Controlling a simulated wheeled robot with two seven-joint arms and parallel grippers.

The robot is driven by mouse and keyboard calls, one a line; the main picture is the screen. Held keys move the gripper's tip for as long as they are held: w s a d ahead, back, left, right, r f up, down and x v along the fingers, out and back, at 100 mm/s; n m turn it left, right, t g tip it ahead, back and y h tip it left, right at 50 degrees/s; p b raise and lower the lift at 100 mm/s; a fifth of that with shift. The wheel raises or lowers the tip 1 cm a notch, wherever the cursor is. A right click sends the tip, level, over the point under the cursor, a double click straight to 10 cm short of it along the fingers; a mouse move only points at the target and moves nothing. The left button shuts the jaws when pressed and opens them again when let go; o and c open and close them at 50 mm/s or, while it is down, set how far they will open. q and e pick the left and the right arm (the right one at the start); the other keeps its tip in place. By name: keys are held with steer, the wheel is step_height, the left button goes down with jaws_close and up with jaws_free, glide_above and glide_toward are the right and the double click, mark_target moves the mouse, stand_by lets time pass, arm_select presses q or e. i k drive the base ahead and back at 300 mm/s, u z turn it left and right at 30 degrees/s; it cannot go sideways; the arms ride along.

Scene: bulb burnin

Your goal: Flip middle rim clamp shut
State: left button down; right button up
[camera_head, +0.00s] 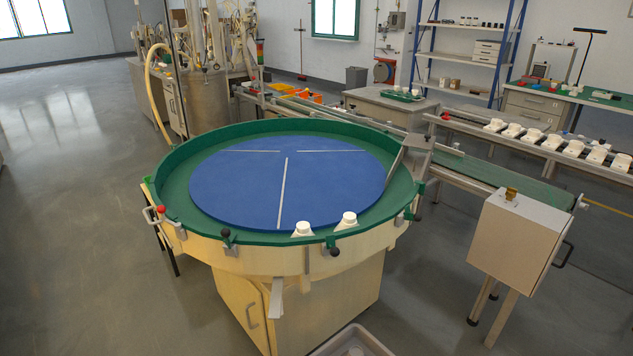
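A round table has a green rim (262,235) around a blue disc (245,185). Small clamps sit along its near rim. One clamp (227,238) with a dark knob is at the front left, another (333,249) is at the front right of centre, and a third (414,215) is at the right. A lever with a red knob (161,209) is at the left edge. The clamps are too small to tell which are open or shut. Neither of my grippers is in view.
A grey bin (352,343) is on the floor in front. The floor at left is clear.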

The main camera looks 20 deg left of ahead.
mark_target(334, 252)
steer(key=z, duration=2.3)
steer(key=k, duration=0.7)
steer(key=u, duration=2.65)
